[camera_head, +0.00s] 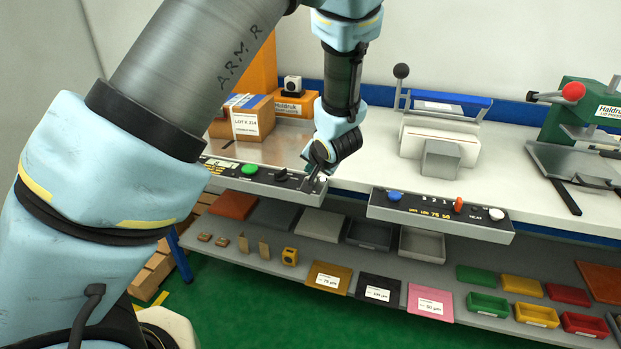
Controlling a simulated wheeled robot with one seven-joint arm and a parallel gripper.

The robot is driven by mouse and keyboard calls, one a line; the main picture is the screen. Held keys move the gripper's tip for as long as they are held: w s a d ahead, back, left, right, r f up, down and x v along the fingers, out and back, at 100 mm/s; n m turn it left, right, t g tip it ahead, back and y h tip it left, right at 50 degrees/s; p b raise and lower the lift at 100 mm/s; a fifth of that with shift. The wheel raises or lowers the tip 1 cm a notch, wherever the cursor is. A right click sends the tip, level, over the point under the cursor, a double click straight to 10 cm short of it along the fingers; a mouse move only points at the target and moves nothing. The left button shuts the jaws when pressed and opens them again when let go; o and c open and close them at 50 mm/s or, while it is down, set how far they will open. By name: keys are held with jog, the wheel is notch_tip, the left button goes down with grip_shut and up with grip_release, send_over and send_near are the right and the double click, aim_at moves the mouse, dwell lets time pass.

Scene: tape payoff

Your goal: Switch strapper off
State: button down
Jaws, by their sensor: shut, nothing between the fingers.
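The strapper is probably the orange machine (296,104) at the back left, with a metal top and a sloping control panel (225,181) along its front edge. The panel has a green button (249,170), a small black control (281,175) to the right of it, and a pale round knob (323,178) near its right end. My gripper (312,184) points down at the right part of this panel. It is shut with nothing in it. Its fingers hide part of the panel, and I cannot tell whether they touch a control. The switch's position is too small to read.
A labelled carton (252,121) stands on the strapper's top. To the right are a second control panel (440,214), a white sealer (428,141) and a green press (585,125). A lower shelf (390,268) holds several trays and bins. My arm covers the left side.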

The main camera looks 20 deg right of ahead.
jog(key=shift+f, duration=0.1)
dwell(0.3)
jog(key=shift+f, duration=0.3)
jog(key=shift+f, duration=0.3)
dwell(0.5)
jog(key=shift+r, duration=0.1)
jog(key=shift+r+p, duration=0.65)
jog(key=shift+p, duration=0.4)
notch_tip(320, 180, up, 6)
jog(key=p, duration=0.7)
